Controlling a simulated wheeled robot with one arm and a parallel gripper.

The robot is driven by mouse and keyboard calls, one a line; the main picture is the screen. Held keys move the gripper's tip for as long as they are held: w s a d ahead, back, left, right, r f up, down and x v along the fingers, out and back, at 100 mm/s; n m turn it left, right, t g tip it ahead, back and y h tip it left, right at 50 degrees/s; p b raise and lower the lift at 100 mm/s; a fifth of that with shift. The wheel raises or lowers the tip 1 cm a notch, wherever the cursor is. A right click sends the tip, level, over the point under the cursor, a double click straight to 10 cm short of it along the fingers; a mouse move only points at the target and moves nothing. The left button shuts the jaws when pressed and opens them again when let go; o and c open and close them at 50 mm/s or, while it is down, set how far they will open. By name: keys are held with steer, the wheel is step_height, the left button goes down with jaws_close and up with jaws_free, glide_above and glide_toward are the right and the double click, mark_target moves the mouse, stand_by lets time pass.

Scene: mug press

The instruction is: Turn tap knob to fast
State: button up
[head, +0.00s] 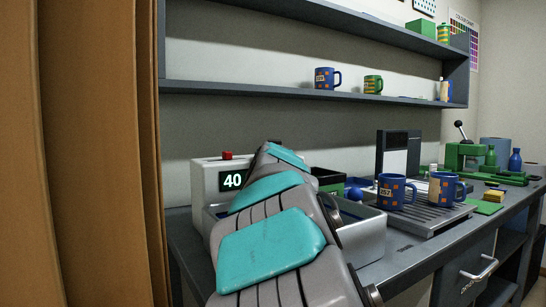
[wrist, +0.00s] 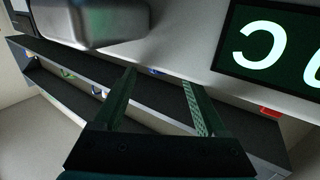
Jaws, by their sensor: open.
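No tap knob can be clearly made out in either view. A white machine (head: 208,178) with a lit display (head: 233,179) reading 40 stands on the counter at left, partly behind my arm. In the wrist view the display (wrist: 275,48) appears large, tilted and cut off at the upper right. A smooth grey block (wrist: 105,22) juts from the machine at the upper left; I cannot tell whether it is the knob. My gripper (wrist: 159,80) is open and empty, its two green fingers apart, close to the machine's face. In the head view my arm hides the gripper.
A red button (head: 227,155) sits on the machine's top. A metal basin (head: 362,238) lies right of my arm. Two blue mugs (head: 391,192) (head: 442,190) stand on a ribbed tray (head: 425,219). A shelf (head: 240,88) runs above; a brown curtain-like panel (head: 95,150) fills the left.

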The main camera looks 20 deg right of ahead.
steer(key=shift+b+v, duration=0.3)
steer(key=shift+v, duration=1.5)
